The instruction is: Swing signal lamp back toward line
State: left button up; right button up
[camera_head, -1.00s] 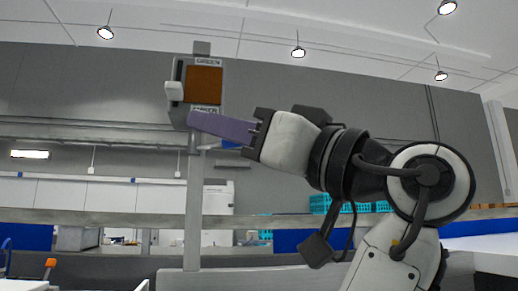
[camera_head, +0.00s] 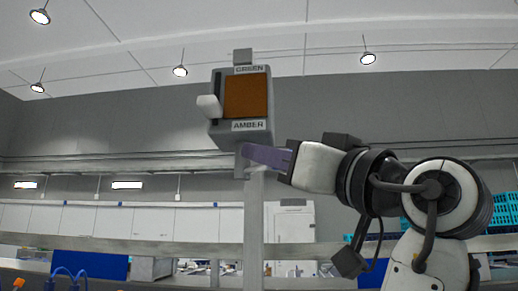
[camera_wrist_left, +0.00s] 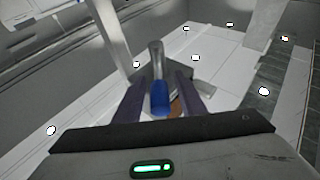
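The signal lamp (camera_head: 241,106) is a grey box with an orange panel, GREEN and AMBER labels and a white knob on its left, on top of a grey post (camera_head: 254,225). In the left wrist view, a metal lever with a blue grip (camera_wrist_left: 159,100) lies between the two spread fingers, with small gaps seeming to show on both sides. Contact is unclear. Part of the orange panel (camera_wrist_left: 176,108) shows behind. The grip is hidden in the head view. My right gripper is not in view.
A long grey rail (camera_head: 150,248) crosses behind the post. White cabinets (camera_head: 150,222), a blue panel (camera_head: 90,264) and teal crates (camera_head: 505,212) stand farther back. The air left of the lamp is clear.

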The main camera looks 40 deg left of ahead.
pick_arm(q)
jog(key=shift+x, duration=0.85)
grip_shut()
